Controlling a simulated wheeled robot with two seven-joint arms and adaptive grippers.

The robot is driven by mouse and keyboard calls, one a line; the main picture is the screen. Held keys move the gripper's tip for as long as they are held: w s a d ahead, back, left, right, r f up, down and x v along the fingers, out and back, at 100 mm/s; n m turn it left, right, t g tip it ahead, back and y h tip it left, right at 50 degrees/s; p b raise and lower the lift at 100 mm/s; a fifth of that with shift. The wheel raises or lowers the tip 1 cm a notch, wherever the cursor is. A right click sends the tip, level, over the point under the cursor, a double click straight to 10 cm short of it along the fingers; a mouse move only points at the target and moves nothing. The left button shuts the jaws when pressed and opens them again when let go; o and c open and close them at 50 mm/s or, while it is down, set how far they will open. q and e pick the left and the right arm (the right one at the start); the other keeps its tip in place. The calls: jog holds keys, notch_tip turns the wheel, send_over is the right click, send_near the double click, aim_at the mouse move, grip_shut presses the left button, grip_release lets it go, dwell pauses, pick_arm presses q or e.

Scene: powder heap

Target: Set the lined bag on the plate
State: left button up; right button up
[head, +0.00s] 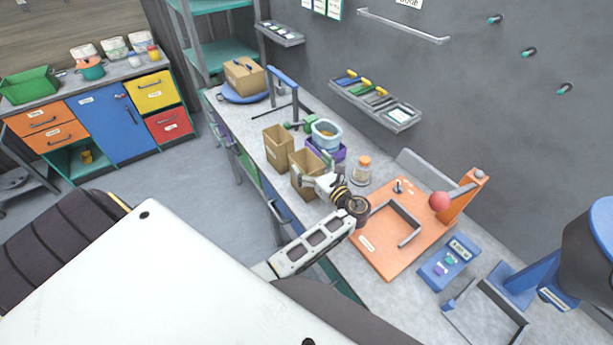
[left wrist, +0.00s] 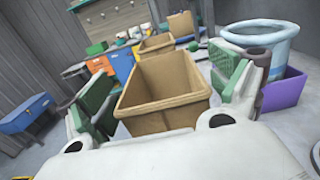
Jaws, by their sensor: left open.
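Two open-topped brown bags stand on the bench: a nearer one (head: 303,181) and a farther one (head: 275,154). I cannot tell a lining in either. My left gripper (head: 317,180) is open at the nearer bag. In the left wrist view the nearer bag (left wrist: 160,118) stands upright between the green-padded fingers, with a finger on each side; contact cannot be told. The farther bag (left wrist: 156,46) shows beyond it. An orange plate (head: 385,251) with a grey angled bracket lies to the right of my gripper, with bare surface inside the bracket. My right gripper is out of view.
A pale blue bowl (head: 325,134) in a purple holder (head: 341,152) stands close beside the bags. A jar (head: 361,170) stands near the plate's back edge. A red ball on an orange post (head: 464,199) rises at the plate's far side. A blue control box (head: 449,261) sits right of it.

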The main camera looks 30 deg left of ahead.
pick_arm(q)
jog(key=shift+x, duration=1.15)
jog(key=shift+c, duration=0.3)
jog(key=c, duration=0.9)
